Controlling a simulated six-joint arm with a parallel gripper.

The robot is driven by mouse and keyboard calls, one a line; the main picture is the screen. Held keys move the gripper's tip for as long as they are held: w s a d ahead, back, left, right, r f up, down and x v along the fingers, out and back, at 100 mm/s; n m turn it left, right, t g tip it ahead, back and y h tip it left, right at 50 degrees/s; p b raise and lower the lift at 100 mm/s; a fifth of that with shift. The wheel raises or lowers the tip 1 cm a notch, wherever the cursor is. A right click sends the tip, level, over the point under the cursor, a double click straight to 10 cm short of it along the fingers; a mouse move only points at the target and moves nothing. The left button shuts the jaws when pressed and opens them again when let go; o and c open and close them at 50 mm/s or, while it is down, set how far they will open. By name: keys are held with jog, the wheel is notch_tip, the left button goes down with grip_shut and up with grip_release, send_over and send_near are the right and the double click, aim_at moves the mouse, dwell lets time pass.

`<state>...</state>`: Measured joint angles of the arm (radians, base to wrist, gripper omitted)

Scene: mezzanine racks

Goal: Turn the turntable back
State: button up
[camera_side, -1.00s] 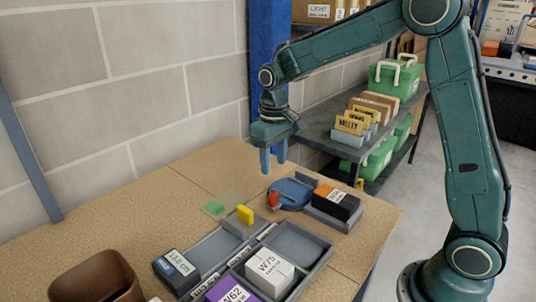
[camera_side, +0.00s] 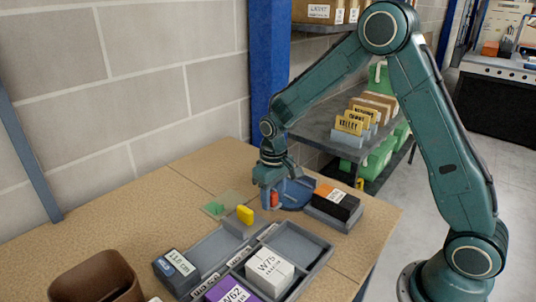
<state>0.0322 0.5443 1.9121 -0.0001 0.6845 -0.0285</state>
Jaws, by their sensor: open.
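The blue turntable (camera_side: 300,196) is a round disc low on the wooden table, with a grey upright piece at its back edge. A small red peg (camera_side: 274,199) stands at its left front edge. My gripper (camera_side: 272,196) is open and lowered at the turntable's left side, with one finger just left of the red peg. The other finger is partly hidden, and I cannot tell whether either finger touches the peg. My gripper covers part of the disc.
A black and orange box (camera_side: 336,202) sits in a grey holder close right of the turntable. A yellow piece (camera_side: 245,214) and green pad (camera_side: 214,209) lie to the left. A grey divided tray (camera_side: 318,262) with boxes is in front. A brown bin (camera_side: 97,279) stands front left.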

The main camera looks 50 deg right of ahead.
grip_shut()
